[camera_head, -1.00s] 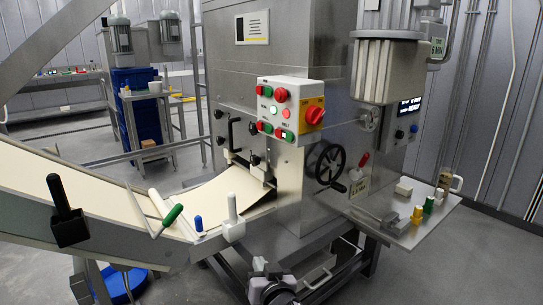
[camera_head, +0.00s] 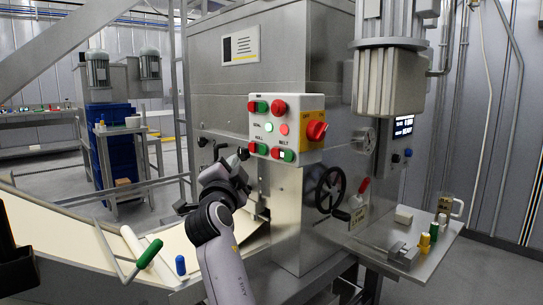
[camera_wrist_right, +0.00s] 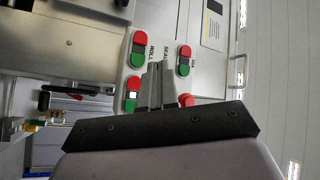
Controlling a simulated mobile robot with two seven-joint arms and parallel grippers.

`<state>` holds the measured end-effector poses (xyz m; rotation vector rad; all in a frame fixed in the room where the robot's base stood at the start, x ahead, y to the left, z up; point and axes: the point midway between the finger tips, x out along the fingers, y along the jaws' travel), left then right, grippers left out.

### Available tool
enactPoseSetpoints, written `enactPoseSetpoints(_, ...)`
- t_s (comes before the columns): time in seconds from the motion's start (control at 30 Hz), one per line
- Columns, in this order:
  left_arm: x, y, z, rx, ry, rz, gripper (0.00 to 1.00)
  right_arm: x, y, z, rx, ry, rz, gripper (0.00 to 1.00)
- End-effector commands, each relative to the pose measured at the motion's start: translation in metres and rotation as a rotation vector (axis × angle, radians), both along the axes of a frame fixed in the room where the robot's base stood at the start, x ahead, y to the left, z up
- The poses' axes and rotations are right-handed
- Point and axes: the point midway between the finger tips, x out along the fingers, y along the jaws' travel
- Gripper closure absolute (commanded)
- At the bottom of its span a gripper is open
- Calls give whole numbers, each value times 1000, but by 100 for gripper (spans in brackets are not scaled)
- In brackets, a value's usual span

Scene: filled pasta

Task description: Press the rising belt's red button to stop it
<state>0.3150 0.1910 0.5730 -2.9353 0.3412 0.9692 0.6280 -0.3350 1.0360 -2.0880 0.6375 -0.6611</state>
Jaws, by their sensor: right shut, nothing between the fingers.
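The control panel (camera_head: 315,150) is a white box on the grey machine, with paired red and green buttons and a red rotary switch on yellow. The belt's red button (camera_head: 276,153) is at the lower right of its face, beside a green button and a lit white square; it also shows in the right wrist view (camera_wrist_right: 133,83). My right gripper (camera_head: 243,154) is shut and empty, just left of the panel's lower edge; in the right wrist view its closed fingers (camera_wrist_right: 156,77) lie over part of the panel. I cannot tell whether they touch it.
A black handwheel (camera_head: 330,190) and a side shelf (camera_head: 400,258) with small coloured items are at the right. The pale belt (camera_head: 75,232) runs at lower left, with a green-handled tool (camera_head: 149,253) on it. A motor housing (camera_head: 390,80) hangs at upper right.

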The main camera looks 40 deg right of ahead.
Motion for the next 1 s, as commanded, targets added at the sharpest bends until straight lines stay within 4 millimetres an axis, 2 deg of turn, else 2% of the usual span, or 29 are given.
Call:
enactPoseSetpoints(0.27,-8,0,4,0,20,0,57,0,-8,3,-2,2,-2,100)
enactPoseSetpoints(0.7,-6,-2,58,-6,12,3,57,5,-61,5,-5,5,-1,100)
enactPoseSetpoints(0.77,-5,-2,53,-8,7,4,57,5,-68,-1,-1,1,0,100)
enactPoseSetpoints(1.0,-4,-2,50,-9,8,6,57,7,-85,-1,-2,1,1,100)
